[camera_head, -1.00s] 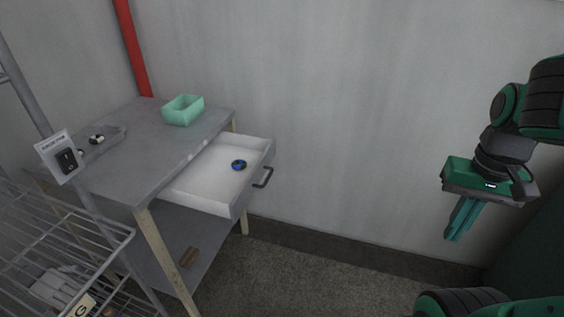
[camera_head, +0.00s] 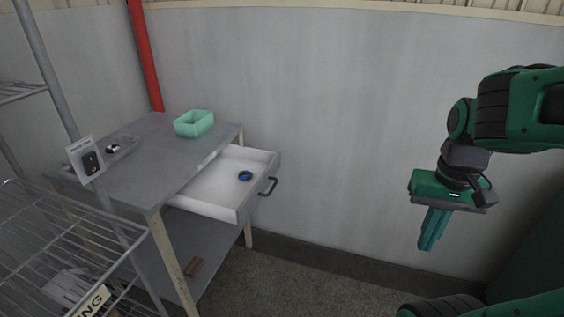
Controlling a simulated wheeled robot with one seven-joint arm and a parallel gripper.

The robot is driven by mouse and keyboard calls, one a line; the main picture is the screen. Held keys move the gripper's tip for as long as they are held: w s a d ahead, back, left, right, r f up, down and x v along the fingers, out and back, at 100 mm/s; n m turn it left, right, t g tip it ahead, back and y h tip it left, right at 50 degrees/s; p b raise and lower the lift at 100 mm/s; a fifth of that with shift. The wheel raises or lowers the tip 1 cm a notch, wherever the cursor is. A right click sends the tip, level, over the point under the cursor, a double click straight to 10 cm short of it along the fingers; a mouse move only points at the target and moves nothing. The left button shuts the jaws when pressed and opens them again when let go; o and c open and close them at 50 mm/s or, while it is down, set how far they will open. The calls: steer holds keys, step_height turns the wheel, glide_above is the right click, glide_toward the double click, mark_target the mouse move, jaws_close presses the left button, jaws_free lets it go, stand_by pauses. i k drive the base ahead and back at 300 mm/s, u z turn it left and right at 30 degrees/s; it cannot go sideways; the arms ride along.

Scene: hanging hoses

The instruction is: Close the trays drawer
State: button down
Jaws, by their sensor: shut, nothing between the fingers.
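A white drawer (camera_head: 212,191) stands pulled out from under the top of a grey table (camera_head: 140,172). Its front panel faces right and carries a dark bar handle (camera_head: 267,187). A small blue and black round item (camera_head: 245,176) lies inside the drawer. My gripper (camera_head: 427,246) hangs in the air at the right of the view, fingers pointing down, well apart from the drawer. Its teal fingers are together, with nothing between them.
A green bin (camera_head: 194,123) and a clear tray (camera_head: 119,148) stand on the table top. A wire rack (camera_head: 70,240) with a post and a sign (camera_head: 86,160) is at the front left. A red pipe (camera_head: 145,55) runs up the wall. The floor between drawer and gripper is clear.

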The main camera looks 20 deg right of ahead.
mark_target(217, 192)
steer(key=i, duration=1)
